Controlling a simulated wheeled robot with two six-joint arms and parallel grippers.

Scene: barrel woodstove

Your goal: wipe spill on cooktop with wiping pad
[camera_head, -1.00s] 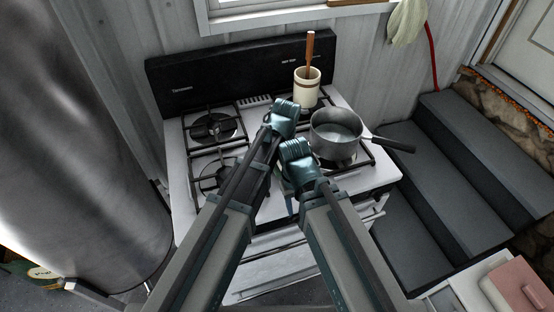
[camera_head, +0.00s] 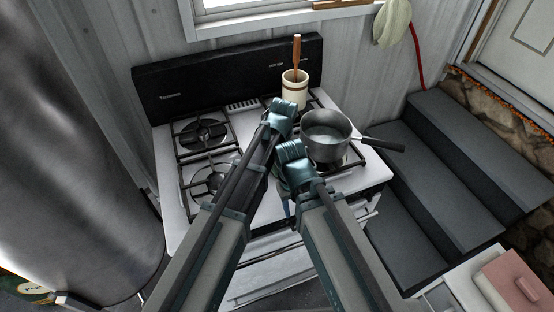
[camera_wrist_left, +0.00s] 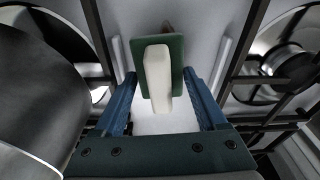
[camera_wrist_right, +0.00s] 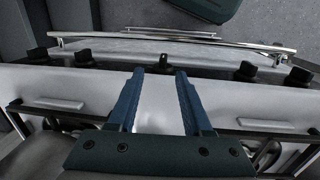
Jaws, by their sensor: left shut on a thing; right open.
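The wiping pad shows in the left wrist view as a dark green slab (camera_wrist_left: 176,62) with a cream block (camera_wrist_left: 157,75) on it. My left gripper (camera_wrist_left: 160,82) is shut on it, above the white middle strip of the cooktop (camera_wrist_left: 205,22). A small brown patch (camera_wrist_left: 168,27) shows just beyond the pad; I cannot tell whether it is the spill. In the head view my arms hide the left gripper, the pad and much of the cooktop's middle. My right gripper (camera_wrist_right: 160,75) is open and empty over the cooktop's white front strip (camera_wrist_right: 160,105).
A grey saucepan (camera_head: 326,135) stands on the right burners, its handle pointing right. A cream crock (camera_head: 294,91) with a wooden-handled utensil stands behind it. Black grates (camera_head: 205,160) flank the middle strip. Knobs (camera_wrist_right: 245,70) and a rail (camera_wrist_right: 180,42) line the stove front. Dark steps (camera_head: 440,170) lie right.

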